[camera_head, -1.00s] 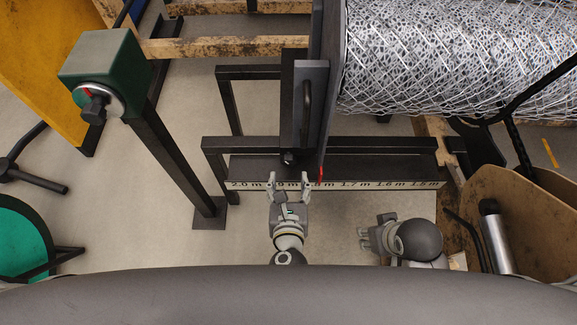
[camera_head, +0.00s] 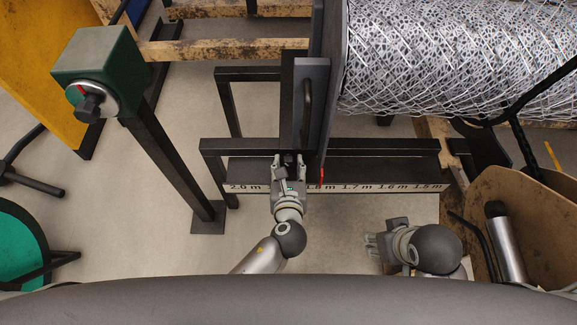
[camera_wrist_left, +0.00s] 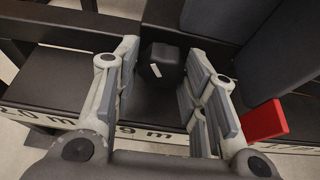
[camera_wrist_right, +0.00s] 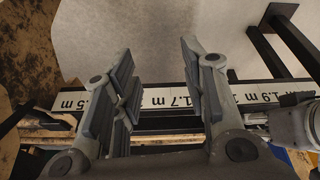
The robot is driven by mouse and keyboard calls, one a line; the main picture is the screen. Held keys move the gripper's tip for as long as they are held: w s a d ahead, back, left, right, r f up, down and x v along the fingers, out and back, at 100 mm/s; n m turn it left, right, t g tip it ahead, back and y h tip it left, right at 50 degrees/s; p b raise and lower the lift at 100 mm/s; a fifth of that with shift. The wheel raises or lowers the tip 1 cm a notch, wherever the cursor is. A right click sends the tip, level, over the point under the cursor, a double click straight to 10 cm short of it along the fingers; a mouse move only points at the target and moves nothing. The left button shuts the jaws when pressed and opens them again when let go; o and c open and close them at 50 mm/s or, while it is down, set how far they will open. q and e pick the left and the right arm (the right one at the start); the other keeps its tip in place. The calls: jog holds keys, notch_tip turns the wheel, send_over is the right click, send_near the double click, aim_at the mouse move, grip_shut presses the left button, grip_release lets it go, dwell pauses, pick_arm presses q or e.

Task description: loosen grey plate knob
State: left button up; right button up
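The grey plate (camera_head: 314,80) stands upright with a dark handle on its face. Its small black knob (camera_wrist_left: 162,62) shows in the left wrist view, low at the plate's foot, with a white mark on it. My left gripper (camera_head: 289,163) is at the knob. Its fingers are apart, one on each side of the knob, with gaps visible between fingers and knob. In the head view the gripper mostly hides the knob. My right gripper (camera_head: 371,246) is open and empty, to the right of the left one, above the floor in front of the rail.
A dark rail with a white length scale (camera_head: 385,187) runs under the plate. A red pointer (camera_head: 322,176) sits beside the plate. A wire mesh roll (camera_head: 450,60) lies right of it. A green box with a dial (camera_head: 98,72) stands on a post at left.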

pick_arm(q)
jog(key=c, duration=0.5)
jog(key=shift+r+n+p, duration=0.15)
jog(key=shift+n+p, duration=0.15)
jog(key=shift+p, duration=0.2)
jog(key=shift+a+n+h+p, duration=0.1)
jog(key=shift+n+h+p, duration=0.2)
jog(key=shift+h, duration=0.2)
jog(key=shift+n, duration=0.3)
jog(key=shift+h, duration=0.3)
jog(key=shift+f+n+h, duration=0.2)
jog(key=shift+n+h, duration=0.1)
jog(key=shift+n, duration=0.3)
pick_arm(e)
jog(key=shift+w+a+f, duration=0.1)
jog(key=shift+w+f, duration=0.4)
jog(key=shift+f, duration=0.3)
pick_arm(q)
jog(key=o, duration=1)
